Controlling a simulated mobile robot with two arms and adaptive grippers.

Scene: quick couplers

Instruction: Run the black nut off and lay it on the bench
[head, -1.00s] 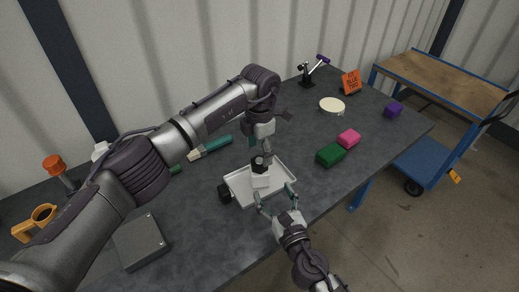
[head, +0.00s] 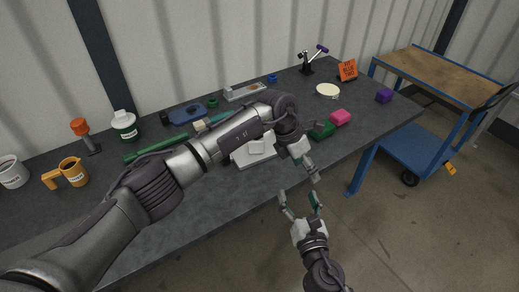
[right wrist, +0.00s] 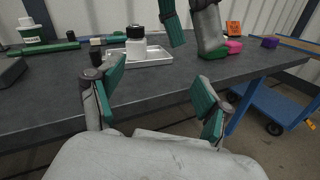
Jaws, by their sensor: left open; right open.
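In the right wrist view the black nut (right wrist: 135,31) sits on top of an upright white fitting (right wrist: 136,48), which stands at the white tray (right wrist: 157,55). In the head view my left arm hides the nut; part of the tray (head: 240,160) and a white piece of the fitting (head: 256,147) show beside the arm. My left gripper (head: 310,170) is open and empty, right of the tray near the bench's front edge; its fingers (right wrist: 190,25) hang in the right wrist view. My right gripper (head: 299,197) is open and empty, in front of the bench edge, apart from the fitting.
A green block (head: 323,130) and a pink block (head: 340,117) lie right of the tray. A blue cart (head: 425,150) stands right. The bench front (head: 190,215) is bare.

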